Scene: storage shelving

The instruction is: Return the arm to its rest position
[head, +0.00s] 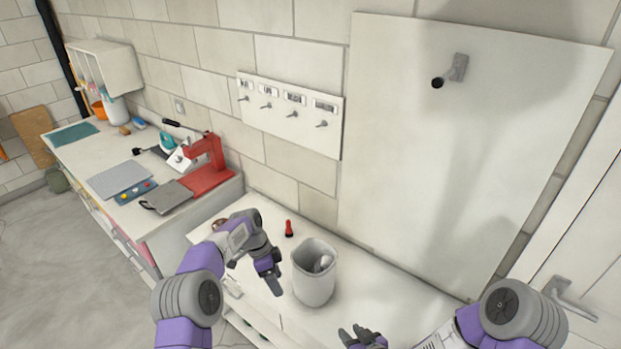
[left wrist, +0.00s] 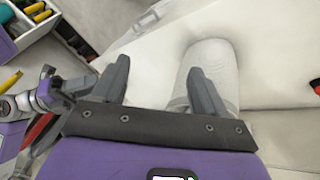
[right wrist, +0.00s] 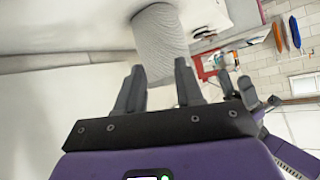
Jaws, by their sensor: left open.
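My left gripper (head: 270,276) is above the white worktop, just left of a pale grey bin (head: 313,285). Its two fingers are apart in the left wrist view (left wrist: 160,72), with nothing between them; the bin (left wrist: 212,62) stands beyond the right finger. My right gripper (head: 362,338) is at the bottom edge of the head view, to the right of and nearer than the bin. In the right wrist view (right wrist: 158,78) its fingers are apart and empty, and the bin (right wrist: 160,40) is beyond them. A grey object (head: 322,262) sits inside the bin, partly hidden.
A small red-and-black item (head: 289,229) lies behind the bin. A red press (head: 207,163) and a grey scale (head: 120,180) stand on the left counter. A hook strip (head: 290,113) and a white board (head: 465,150) are on the wall. Worktop right of the bin is clear.

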